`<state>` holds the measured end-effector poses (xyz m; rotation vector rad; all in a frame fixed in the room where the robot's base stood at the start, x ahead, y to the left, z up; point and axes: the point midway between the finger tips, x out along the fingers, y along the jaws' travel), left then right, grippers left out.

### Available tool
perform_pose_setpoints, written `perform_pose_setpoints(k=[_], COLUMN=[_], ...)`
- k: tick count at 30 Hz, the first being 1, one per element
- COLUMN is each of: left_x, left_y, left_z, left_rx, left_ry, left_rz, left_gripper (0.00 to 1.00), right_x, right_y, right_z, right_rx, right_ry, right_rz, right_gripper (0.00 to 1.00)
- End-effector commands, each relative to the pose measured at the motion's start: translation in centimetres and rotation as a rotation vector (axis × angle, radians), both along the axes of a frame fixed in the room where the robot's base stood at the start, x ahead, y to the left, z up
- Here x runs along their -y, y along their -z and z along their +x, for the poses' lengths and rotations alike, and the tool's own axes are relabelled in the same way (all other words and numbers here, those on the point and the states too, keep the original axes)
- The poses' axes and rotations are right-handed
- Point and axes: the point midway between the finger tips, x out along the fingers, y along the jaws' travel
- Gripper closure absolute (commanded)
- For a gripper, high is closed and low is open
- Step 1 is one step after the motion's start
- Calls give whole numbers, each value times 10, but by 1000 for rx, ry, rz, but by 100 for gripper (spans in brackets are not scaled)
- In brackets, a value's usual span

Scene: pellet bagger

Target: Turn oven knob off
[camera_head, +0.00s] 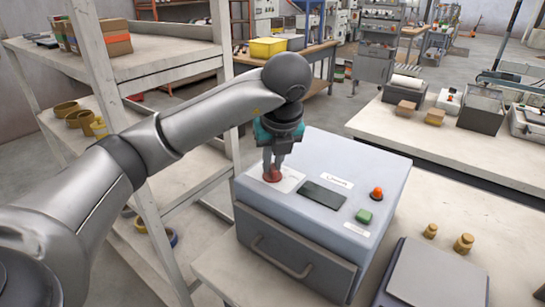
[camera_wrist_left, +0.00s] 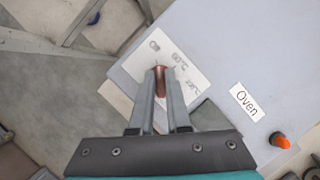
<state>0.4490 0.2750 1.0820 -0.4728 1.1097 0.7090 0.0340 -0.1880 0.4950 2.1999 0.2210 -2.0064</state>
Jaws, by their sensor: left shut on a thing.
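The oven (camera_head: 370,160) is a light grey-blue box with a dark drawer front, standing on a pale table. Its red knob (camera_head: 272,175) sits on a white label plate (camera_head: 291,181) at the top left. My left gripper (camera_head: 271,168) points down at the knob, its fingers closed around it. In the left wrist view the knob (camera_wrist_left: 159,82) shows between the two fingertips, partly hidden by them. My right gripper is not in view.
On the oven top are a dark display (camera_head: 323,195), an orange-red button (camera_head: 377,193) and a green button (camera_head: 364,216). A grey scale (camera_head: 435,275) and two brass weights (camera_head: 464,243) stand to the right. A shelf rack (camera_head: 180,190) stands close on the left.

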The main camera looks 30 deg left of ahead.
Motion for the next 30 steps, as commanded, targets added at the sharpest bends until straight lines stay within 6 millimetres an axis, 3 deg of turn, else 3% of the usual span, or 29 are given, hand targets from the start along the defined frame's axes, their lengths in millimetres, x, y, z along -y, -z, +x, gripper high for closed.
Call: perform_pose_setpoints(k=[12,27,28,30], left_x=[1,0,0,0], left_y=[-1,0,0,0], left_z=[0,0,0,0], left_rx=[1,1,1,1], left_ry=[-163,-179,-179,-179], left_rz=[-3,-2,-2,-2], left_gripper=[100,100,83,75], right_x=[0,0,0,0], right_y=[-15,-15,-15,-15], right_z=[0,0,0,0], right_rx=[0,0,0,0], right_ry=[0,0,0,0], right_rz=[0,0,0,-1], right_gripper=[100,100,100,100])
